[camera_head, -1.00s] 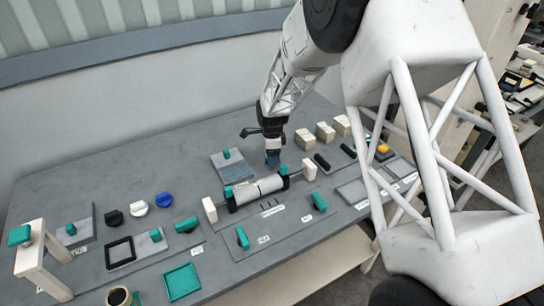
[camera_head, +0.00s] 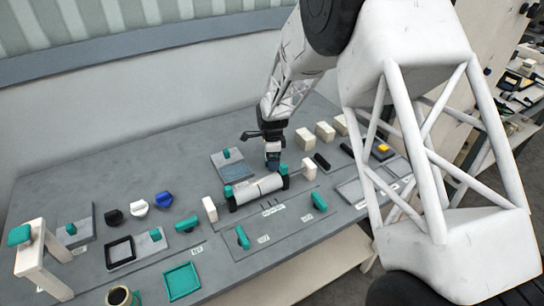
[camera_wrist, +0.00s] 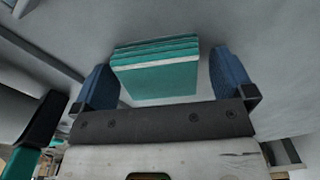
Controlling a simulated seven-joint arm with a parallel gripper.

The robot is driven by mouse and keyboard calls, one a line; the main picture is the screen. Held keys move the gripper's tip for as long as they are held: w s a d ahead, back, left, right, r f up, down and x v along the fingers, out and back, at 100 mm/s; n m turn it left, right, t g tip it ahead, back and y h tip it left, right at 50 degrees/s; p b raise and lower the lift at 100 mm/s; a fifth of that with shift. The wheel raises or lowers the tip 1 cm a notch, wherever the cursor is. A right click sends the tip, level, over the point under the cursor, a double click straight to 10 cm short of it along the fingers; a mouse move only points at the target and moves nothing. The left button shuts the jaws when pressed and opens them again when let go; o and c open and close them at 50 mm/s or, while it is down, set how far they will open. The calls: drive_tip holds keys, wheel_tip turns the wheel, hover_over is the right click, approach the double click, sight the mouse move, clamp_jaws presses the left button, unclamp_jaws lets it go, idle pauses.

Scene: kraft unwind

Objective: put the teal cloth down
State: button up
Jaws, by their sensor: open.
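The teal cloth (camera_wrist: 155,78) is a folded, layered block with a pale band, in the wrist view. It lies between the two blue fingers of my gripper (camera_wrist: 164,88), over a grey surface. The fingers are open; a clear gap shows on the cloth's right side, while its left edge looks close to the left finger. Whether it touches that finger I cannot tell. In the head view my gripper (camera_head: 272,161) points down, low over the bench behind the white roller (camera_head: 258,187); the cloth is not distinguishable there.
The grey bench (camera_head: 100,184) carries a plate with a teal knob (camera_head: 228,157) left of my gripper and several cream blocks (camera_head: 325,132) to its right. A teal square frame (camera_head: 182,281) lies at the front. Black, white and blue knobs (camera_head: 164,200) stand at left.

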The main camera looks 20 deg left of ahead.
wheel_tip(320, 180, up, 12)
drive_tip(key=shift+r, duration=0.15)
idle(0.7)
drive_tip(key=shift+d+r, duration=0.1)
idle(0.7)
